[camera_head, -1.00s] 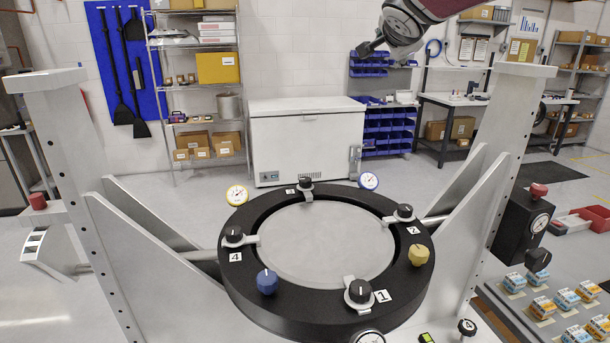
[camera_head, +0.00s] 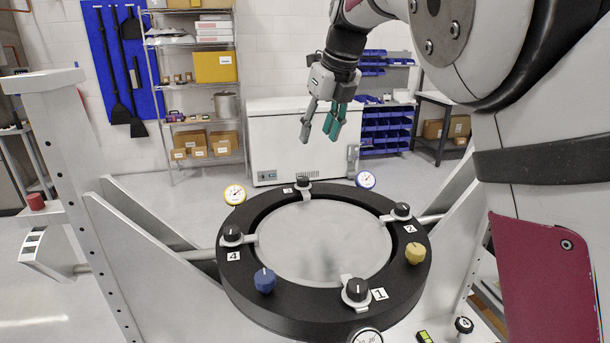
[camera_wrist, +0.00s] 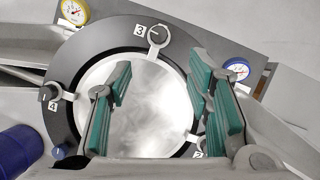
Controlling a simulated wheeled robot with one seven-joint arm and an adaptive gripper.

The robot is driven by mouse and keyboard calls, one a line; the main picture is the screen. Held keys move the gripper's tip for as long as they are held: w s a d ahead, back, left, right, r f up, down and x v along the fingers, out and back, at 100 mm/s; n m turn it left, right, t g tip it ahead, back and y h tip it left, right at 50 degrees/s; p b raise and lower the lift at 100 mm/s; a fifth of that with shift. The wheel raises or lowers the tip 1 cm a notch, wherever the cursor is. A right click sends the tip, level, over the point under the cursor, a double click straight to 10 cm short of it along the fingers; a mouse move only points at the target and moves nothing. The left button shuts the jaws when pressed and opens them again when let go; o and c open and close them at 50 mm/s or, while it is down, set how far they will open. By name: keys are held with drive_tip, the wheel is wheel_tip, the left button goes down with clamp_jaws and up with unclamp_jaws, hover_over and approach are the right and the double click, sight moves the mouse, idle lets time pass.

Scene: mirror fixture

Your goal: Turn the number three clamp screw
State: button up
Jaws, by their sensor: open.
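The number three clamp screw (camera_head: 303,184) is a black knob on a light clamp at the far side of the black ring (camera_head: 330,318). In the wrist view it shows at the top (camera_wrist: 158,34), next to a "3" label (camera_wrist: 139,30). The gripper touches nothing.
Clamp screws one (camera_head: 357,290), two (camera_head: 401,210) and four (camera_head: 232,234) sit around the ring. Blue (camera_head: 264,280) and yellow (camera_head: 415,253) knobs stand on it. Yellow-rimmed (camera_head: 235,194) and blue-rimmed (camera_head: 365,179) gauges flank the far side. Grey uprights (camera_head: 75,170) stand beside it.

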sight(304, 179)
drive_tip(key=p+x, duration=0.1)
drive_tip(key=x, duration=1.2)
drive_tip(key=shift+w+a+f, duration=0.1)
drive_tip(key=shift+a+f, duration=0.1)
drive_tip(key=shift+f, duration=0.05)
clamp_jaws()
